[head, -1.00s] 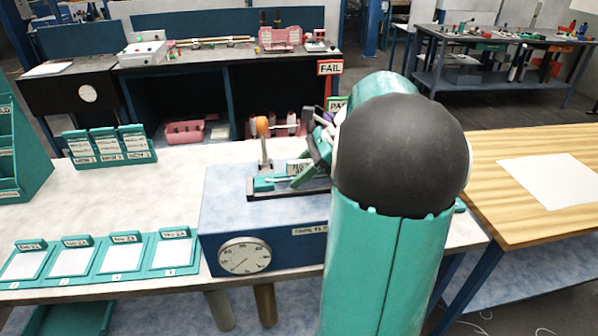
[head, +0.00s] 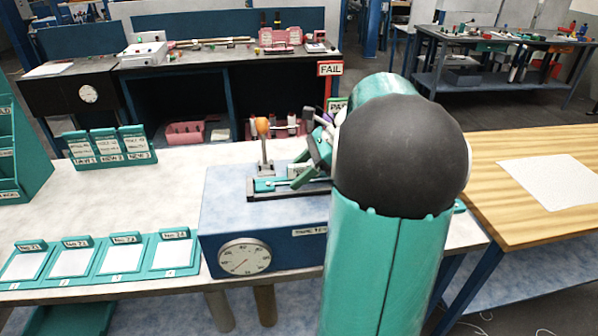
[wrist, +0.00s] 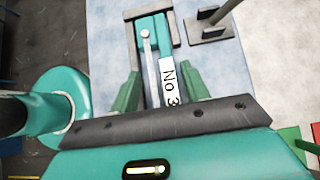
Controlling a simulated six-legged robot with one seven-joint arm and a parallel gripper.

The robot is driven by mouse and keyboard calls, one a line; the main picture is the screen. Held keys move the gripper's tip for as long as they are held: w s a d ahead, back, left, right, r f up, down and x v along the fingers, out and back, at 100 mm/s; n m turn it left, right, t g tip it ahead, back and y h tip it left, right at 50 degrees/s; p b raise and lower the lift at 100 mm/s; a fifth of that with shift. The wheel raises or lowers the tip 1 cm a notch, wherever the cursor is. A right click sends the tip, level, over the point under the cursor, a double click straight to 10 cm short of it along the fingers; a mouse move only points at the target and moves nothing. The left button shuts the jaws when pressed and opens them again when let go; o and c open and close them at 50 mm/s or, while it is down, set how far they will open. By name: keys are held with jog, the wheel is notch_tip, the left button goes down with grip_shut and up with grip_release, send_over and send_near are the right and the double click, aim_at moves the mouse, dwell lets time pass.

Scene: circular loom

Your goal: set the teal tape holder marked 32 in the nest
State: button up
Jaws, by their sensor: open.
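The teal tape holder (wrist: 150,28) lies lengthwise in the dark nest (wrist: 130,35) on the blue gauge box; its far end is inside the frame. Its white label reads "No 3", with the rest cut off by my gripper body. My gripper (wrist: 160,88) is open, with one green finger on each side of the holder and gaps beside it. In the head view, the holder (head: 265,184) shows low in the black nest (head: 262,197), and my gripper (head: 305,172) is over its right part, partly hidden by my arm. I cannot tell whether the holder is fully seated.
A lever with an orange knob (head: 263,126) stands close behind the nest. The blue box (head: 285,245) has a dial (head: 244,257) in front. Numbered teal card holders (head: 122,257) line the bench at left. FAIL (head: 330,68) and PASS signs stand behind.

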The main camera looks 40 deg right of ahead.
jog(key=shift+s+a+f, duration=0.15)
jog(key=shift+s+f, duration=0.05)
jog(key=shift+f, duration=0.15)
jog(key=shift+o, duration=0.2)
jog(key=v, duration=1.3)
jog(key=shift+w+d+r, duration=0.2)
jog(key=shift+w+r, duration=0.05)
jog(key=shift+r, duration=0.1)
jog(key=shift+s+d+r, duration=0.2)
jog(key=shift+s+r, duration=0.1)
jog(key=shift+r, duration=0.05)
